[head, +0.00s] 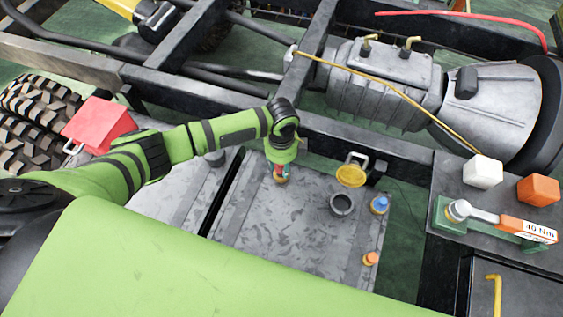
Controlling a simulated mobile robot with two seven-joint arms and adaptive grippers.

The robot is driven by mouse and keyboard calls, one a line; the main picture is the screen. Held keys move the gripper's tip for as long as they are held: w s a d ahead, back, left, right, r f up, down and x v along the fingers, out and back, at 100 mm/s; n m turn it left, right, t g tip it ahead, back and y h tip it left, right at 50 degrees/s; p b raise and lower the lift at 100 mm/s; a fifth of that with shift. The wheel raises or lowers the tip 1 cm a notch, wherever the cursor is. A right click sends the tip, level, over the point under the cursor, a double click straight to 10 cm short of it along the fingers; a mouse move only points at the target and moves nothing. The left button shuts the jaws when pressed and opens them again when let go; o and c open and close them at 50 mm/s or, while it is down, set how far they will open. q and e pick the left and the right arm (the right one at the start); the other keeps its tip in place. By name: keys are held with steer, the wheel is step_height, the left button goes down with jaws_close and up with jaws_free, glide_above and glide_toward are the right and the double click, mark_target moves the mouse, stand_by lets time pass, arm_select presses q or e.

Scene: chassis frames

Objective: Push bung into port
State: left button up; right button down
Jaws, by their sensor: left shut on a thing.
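My left gripper (281,167) points down over the grey metal plate and is shut on a small red piece (280,170). A brass-coloured ring (282,180) shows at the lower end of that piece; I cannot tell whether it touches the plate. A blue plug-like piece (380,202) stands at the plate's right edge with a similar ring round its base. A small orange plug-like piece (371,258) is at the lower right edge. I cannot tell which of these is the bung. No port can be made out for certain. My right gripper is out of view.
The grey plate (285,235) also bears a dark round cup (341,204) and a yellow-lidded thing (351,176). A black chassis rail (365,147) runs behind it. A grey gearbox (380,90) lies beyond. A torque wrench (490,214) and two blocks are right.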

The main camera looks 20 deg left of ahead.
arm_select(q)
steer(key=shift+p, duration=0.3)
steer(key=shift+f+b, duration=0.85)
steer(key=shift+f, duration=0.55)
steer(key=o, duration=1.1)
steer(key=shift+r, duration=0.1)
step_height(320, 180, up, 12)
